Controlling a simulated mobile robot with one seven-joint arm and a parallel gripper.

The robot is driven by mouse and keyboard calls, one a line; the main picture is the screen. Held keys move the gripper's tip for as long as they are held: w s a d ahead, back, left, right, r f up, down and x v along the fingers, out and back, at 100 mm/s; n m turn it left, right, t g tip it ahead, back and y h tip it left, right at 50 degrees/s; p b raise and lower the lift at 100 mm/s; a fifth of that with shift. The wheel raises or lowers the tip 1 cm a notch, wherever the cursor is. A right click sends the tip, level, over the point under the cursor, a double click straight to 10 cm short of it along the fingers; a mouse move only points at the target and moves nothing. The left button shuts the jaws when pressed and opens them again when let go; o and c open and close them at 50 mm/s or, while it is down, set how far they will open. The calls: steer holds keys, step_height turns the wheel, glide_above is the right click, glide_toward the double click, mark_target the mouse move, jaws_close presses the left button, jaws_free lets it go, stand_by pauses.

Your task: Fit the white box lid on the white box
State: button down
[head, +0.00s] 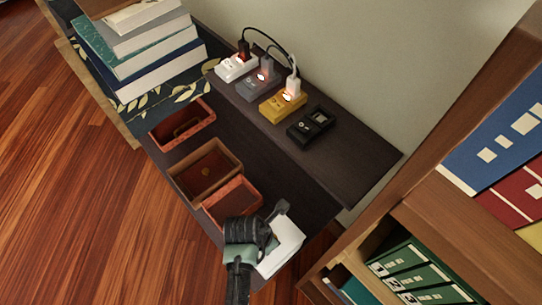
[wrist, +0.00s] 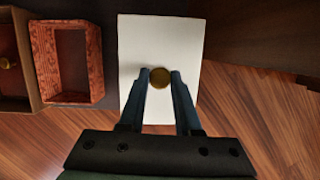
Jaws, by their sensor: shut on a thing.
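The white box lid (wrist: 158,38) is a flat white rectangle with a round brass knob in the middle. In the wrist view my gripper (wrist: 160,76) is shut on that knob, one finger on each side. In the head view the white lid (head: 284,246) shows at the near end of the dark shelf, partly covered by my gripper (head: 270,234). I cannot make out the white box apart from the lid, nor tell whether the lid rests on it or hangs above it.
Beside the lid are a reddish open box (head: 214,212), a brown box (head: 181,183) with a knob inside, and another red box (head: 164,145). Several power strips, one yellow (head: 270,108), line the raised ledge. Books (head: 155,65) are stacked at upper left; a bookcase (head: 440,215) stands right.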

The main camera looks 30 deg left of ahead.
steer(key=shift+f+b, duration=1)
steer(key=shift+f, duration=1)
steer(key=shift+p, duration=1.15)
steer(key=shift+f+b, duration=0.7)
steer(key=shift+f, duration=0.35)
steer(key=c, duration=0.5)
jaws_free()
steer(key=p+v, duration=0.5)
steer(key=v, duration=0.8)
steer(key=shift+w, duration=0.1)
